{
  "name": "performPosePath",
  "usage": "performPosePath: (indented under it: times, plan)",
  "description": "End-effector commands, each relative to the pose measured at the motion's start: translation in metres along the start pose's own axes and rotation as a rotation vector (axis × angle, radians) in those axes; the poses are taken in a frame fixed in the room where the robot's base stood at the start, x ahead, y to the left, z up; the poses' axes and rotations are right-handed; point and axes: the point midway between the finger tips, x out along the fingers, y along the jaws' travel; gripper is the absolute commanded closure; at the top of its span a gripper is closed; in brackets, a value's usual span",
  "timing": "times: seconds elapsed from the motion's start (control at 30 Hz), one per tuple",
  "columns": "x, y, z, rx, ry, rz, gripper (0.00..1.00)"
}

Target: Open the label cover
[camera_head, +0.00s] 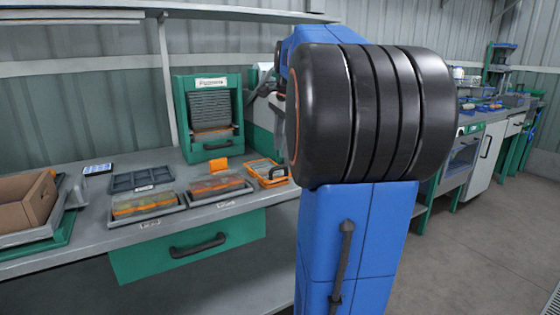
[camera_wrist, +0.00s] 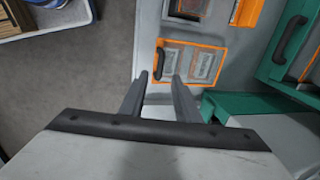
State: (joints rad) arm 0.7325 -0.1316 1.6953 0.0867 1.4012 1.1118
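The label cover (camera_wrist: 218,65) is an orange-framed panel with pale label cards under it, seen from above in the wrist view. Its black handle (camera_wrist: 159,65) is at the panel's left end. An orange-framed case with a black handle (camera_head: 267,172) on the bench in the head view looks like the same thing; it appears closed. My gripper (camera_wrist: 161,75) is open, with the handle between its two fingertips in the picture. I cannot tell how far the fingertips are from the handle or whether they touch it. In the head view my arm hides most of the gripper.
A green press-like machine (camera_head: 209,115) stands at the back of the bench. Grey trays with orange contents (camera_head: 217,198) lie left of the case. A green drawer (camera_head: 188,246) is below, and a cardboard box (camera_head: 25,203) is at far left. Open floor (camera_head: 500,235) lies right.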

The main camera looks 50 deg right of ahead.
Motion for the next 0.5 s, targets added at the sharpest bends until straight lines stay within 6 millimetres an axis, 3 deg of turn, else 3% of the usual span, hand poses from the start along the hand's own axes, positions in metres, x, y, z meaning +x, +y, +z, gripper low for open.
performPosePath:
  times: [0.2,0.5]
  plan:
    - [0.035,0.000,0.000,0.000,-0.001,0.002,0.71]
    - [0.056,0.000,0.000,-0.001,0.000,0.000,0.71]
